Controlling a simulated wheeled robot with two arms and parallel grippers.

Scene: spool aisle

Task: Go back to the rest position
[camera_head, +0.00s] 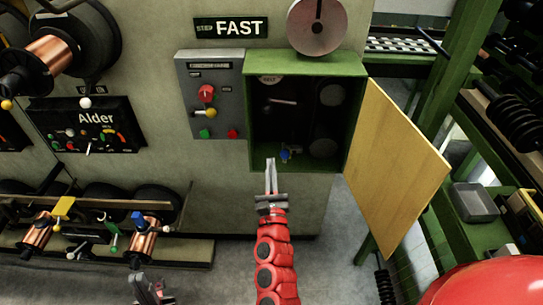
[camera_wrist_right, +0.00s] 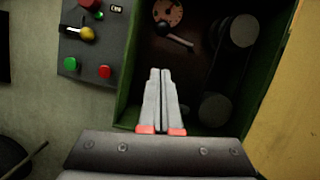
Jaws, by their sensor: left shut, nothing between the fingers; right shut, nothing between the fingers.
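My right gripper (camera_head: 271,178) is shut and empty, in front of the lower front edge of an open green cabinet (camera_head: 305,62). In the right wrist view its closed fingers (camera_wrist_right: 161,100) point into the cabinet. My left gripper (camera_head: 148,290) is low at the bottom edge of the head view, left of the right arm. It is shut and empty, below the spool rack.
The yellow cabinet door (camera_head: 398,165) stands open to the right. A grey control box (camera_head: 211,95) with a red knob and buttons adjoins the cabinet. A rack with copper spools (camera_head: 143,243) is at lower left. Green shelving (camera_head: 455,85) stands at right.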

